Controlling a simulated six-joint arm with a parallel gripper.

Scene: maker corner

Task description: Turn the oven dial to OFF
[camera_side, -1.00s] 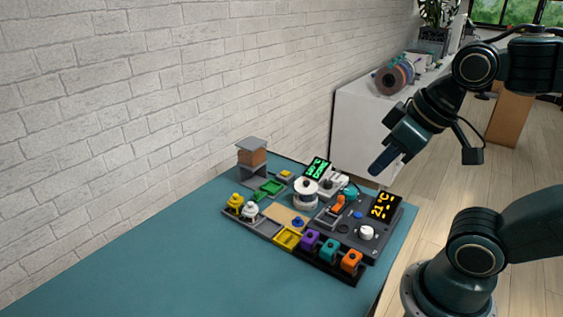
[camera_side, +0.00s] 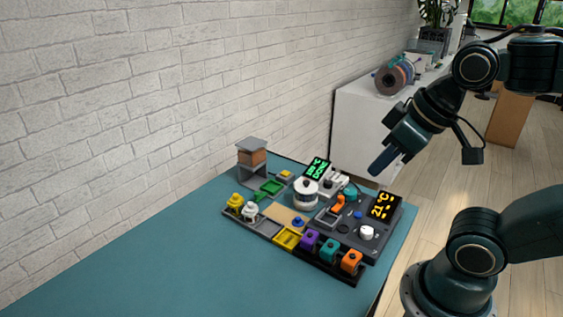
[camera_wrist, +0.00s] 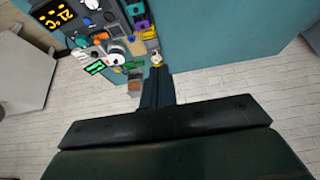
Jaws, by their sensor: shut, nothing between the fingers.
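A white round dial (camera_side: 367,232) sits on the dark panel (camera_side: 346,238) at the right end of the board, below a yellow display (camera_side: 383,206) reading 21 °C. I take it to be the oven dial; its OFF mark is too small to read. The white dial also shows at the top left of the wrist view (camera_wrist: 92,4), near the same display (camera_wrist: 58,13). My gripper (camera_side: 378,168) is shut and empty, in the air above and behind the board, apart from the dial. In the wrist view its shut fingers (camera_wrist: 157,78) point away from the dial.
Purple, teal and orange blocks (camera_side: 330,249) stand along the board's front edge. A white pot (camera_side: 305,192) and a green display (camera_side: 316,168) are at the back. Yellow and white knobs (camera_side: 242,206) stand at left. The teal table (camera_side: 150,270) is clear at front left.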

